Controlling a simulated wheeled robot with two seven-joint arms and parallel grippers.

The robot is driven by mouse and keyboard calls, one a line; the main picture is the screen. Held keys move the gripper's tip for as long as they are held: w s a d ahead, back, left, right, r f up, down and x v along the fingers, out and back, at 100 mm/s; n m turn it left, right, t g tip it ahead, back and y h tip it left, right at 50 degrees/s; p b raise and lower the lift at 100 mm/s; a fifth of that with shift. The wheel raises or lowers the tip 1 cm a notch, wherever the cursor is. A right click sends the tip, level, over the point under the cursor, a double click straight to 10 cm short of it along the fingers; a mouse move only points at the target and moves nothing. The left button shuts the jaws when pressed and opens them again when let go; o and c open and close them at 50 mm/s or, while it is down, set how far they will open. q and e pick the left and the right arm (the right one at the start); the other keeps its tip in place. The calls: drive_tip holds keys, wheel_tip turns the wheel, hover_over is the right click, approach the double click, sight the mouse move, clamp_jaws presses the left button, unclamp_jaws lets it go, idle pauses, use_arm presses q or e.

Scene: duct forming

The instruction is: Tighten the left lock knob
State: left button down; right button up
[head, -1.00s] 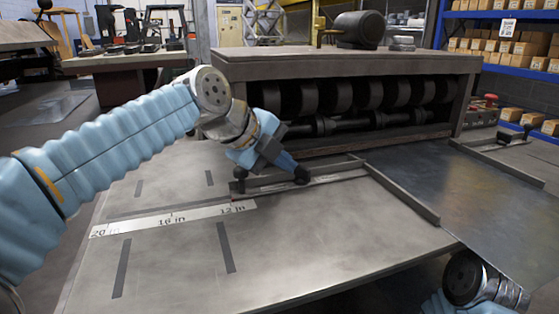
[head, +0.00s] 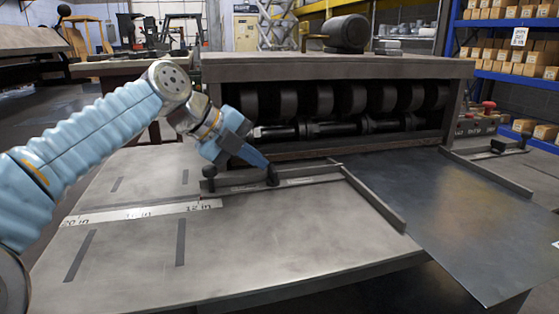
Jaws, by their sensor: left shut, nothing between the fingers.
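My left gripper (head: 264,164) reaches down from the left in the head view. Its fingers are shut with nothing between them. The fingertips are right at a small black knob (head: 272,178) on the metal guide bar (head: 238,187); I cannot tell whether they touch it. A second black knob (head: 208,172) stands at the bar's left end, clear of the fingers. Which of these two is the left lock knob I cannot tell. My right gripper is out of view.
The roller machine (head: 335,75) stands behind the bar. An angled fence (head: 375,200) runs toward the front. A dark metal sheet (head: 480,225) lies to the right, with another guide and knobs (head: 498,146) beyond it. The grey table (head: 260,255) is clear in front.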

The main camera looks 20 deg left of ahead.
use_arm(q)
drive_tip(key=shift+w+d+f, duration=0.1)
drive_tip(key=shift+w+d, duration=0.05)
drive_tip(key=shift+d, duration=0.1)
drive_tip(key=p+v, duration=0.2)
drive_tip(key=v, duration=1.1)
drive_tip(key=shift+a, duration=0.3)
drive_tip(key=shift+s+a+r, duration=0.2)
drive_tip(key=shift+s+r, duration=0.15)
